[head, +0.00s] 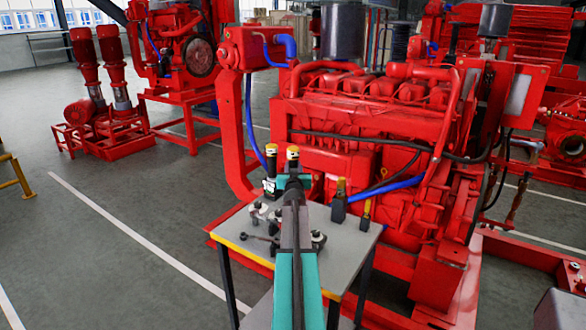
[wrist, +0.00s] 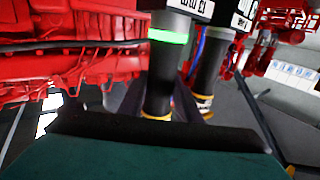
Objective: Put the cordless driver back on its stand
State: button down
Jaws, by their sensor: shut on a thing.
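My gripper (head: 292,181) is over the grey table (head: 342,246). It is shut on a dark upright tool with an orange-yellow end (head: 293,153), which I take to be the cordless driver. In the wrist view this driver (wrist: 162,66) shows a bright green ring and a yellow end. A similar dark tool (head: 270,160) with a yellow end and a white label stands just left of it; it also shows in the wrist view (wrist: 209,62). The jaw tips are partly hidden. The driver's lower end is hidden by my arm, and I cannot make out its stand.
Two dark holders or tools with yellow tops (head: 339,203) (head: 366,214) stand at the table's right. Several small dark parts lie at its left and near the middle (head: 318,239). A large red diesel engine (head: 370,110) rises close behind. Open floor (head: 120,225) lies to the left.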

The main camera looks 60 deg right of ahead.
jog(key=shift+f+b, duration=0.5)
dwell(0.4)
jog(key=c, duration=1.2)
grip_release()
jog(key=shift+f, duration=0.15)
jog(key=shift+s+a, duration=0.1)
jog(key=shift+a, duration=0.05)
jog(key=shift+b+v, duration=0.65)
jog(key=shift+v, duration=6.15)
